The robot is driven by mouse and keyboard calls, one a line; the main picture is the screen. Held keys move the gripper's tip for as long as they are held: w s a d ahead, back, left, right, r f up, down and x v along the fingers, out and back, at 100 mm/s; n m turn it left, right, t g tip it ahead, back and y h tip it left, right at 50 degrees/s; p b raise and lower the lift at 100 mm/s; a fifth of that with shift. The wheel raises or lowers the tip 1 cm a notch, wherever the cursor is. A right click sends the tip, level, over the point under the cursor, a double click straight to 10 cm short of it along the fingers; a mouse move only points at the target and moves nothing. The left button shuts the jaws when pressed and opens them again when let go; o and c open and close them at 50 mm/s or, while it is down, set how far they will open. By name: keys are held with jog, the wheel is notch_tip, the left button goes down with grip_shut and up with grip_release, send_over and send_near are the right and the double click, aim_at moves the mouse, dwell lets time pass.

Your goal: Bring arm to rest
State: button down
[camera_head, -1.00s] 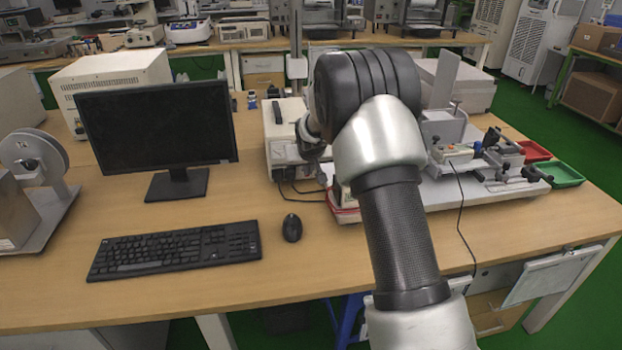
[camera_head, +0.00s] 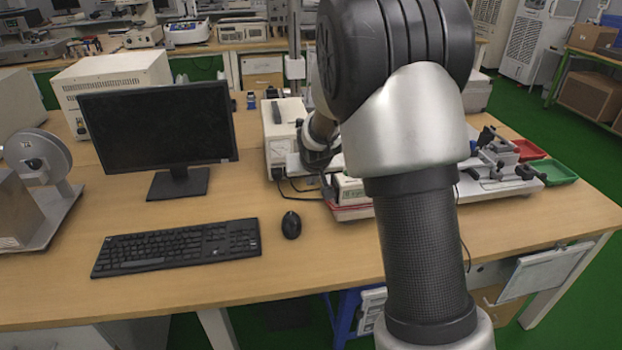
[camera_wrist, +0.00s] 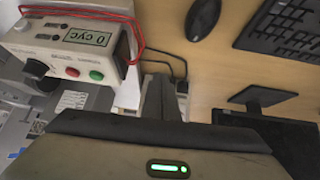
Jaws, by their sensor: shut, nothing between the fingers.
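My arm (camera_head: 425,235) rises through the right half of the head view, its dark elbow large at the top. Further down the arm, a wrist part (camera_head: 318,140) shows over the table by the white instrument; the fingertips cannot be made out there. In the wrist view my gripper (camera_wrist: 168,92) is shut and empty, over the tabletop and cables beside the control box. That control box (camera_wrist: 60,55) has a "0 cyc" display and red and green buttons, and it shows partly in the head view (camera_head: 350,190).
A monitor (camera_head: 155,125), keyboard (camera_head: 178,247) and mouse (camera_head: 291,225) stand on the wooden table (camera_head: 260,290) left of my arm. A white instrument (camera_head: 284,130) stands beside the wrist. Green (camera_head: 557,174) and red (camera_head: 529,150) trays lie at the right. The front of the table is clear.

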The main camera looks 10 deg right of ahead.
jog(key=s+d+v, duration=0.1)
jog(key=v, duration=1.1)
jog(key=s+r+g, duration=0.1)
jog(key=s+r, duration=0.2)
jog(key=s, duration=1.1)
jog(key=s+r+g, duration=0.1)
jog(key=s+r, duration=0.3)
jog(key=s, duration=1.1)
notch_tip(320, 180, up, 18)
jog(key=p, duration=1.8)
jog(key=shift+w+y, duration=0.2)
jog(key=shift+y, duration=0.1)
